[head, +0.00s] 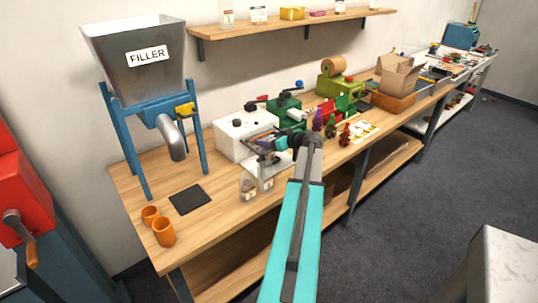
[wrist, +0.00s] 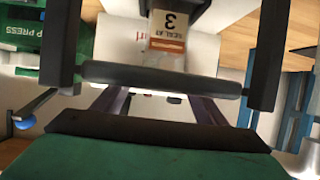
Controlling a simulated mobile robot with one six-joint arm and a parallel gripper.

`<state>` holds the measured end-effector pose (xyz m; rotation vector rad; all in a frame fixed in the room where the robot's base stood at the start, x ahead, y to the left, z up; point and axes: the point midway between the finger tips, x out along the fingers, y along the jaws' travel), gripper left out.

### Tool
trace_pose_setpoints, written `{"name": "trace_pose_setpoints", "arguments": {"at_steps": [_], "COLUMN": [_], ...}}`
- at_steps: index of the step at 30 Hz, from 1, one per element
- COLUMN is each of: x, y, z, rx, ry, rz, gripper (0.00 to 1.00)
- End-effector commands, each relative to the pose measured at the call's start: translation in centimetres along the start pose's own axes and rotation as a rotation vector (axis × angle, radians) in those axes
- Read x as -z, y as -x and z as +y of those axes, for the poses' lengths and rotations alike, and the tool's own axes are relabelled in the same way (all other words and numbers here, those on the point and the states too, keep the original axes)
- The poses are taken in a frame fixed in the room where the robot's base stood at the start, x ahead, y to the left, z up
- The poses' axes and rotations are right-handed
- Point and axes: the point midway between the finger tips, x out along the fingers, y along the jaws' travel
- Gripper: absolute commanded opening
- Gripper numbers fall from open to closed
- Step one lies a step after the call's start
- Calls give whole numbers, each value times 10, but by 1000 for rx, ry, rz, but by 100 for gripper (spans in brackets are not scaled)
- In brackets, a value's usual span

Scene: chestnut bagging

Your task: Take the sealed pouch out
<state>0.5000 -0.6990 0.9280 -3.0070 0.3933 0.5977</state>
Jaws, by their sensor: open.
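My gripper (head: 272,146) reaches over the bench (head: 222,205) in the head view, at the front of the white machine (head: 232,130). Its jaws are open. In the wrist view, a label (wrist: 168,30) shows upside down against the white machine (wrist: 122,30); it reads something like "SEALS AT 3". Dark bars cross that view, partly hiding what lies between the jaws. I cannot tell which pouch is sealed, or whether another sits in the machine.
The filler (head: 140,65) stands on blue legs at the left, with a dark mat (head: 189,199) and orange cups (head: 164,232) before it. A green press (head: 287,110) stands behind my gripper.

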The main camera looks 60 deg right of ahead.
Motion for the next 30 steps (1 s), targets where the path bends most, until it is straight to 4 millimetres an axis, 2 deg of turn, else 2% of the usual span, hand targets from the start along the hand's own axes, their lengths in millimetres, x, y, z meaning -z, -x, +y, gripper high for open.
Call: {"name": "trace_pose_setpoints", "arguments": {"at_steps": [1,9,11,22,30], "x": [0,0,0,3,20], "y": [0,0,0,1,8], "z": [0,0,0,-1,-1], "rx": [0,1,1,1,1], "ry": [0,0,0,1,2], "rz": [0,0,0,1,1], "gripper": [61,15,7,7,7]}}
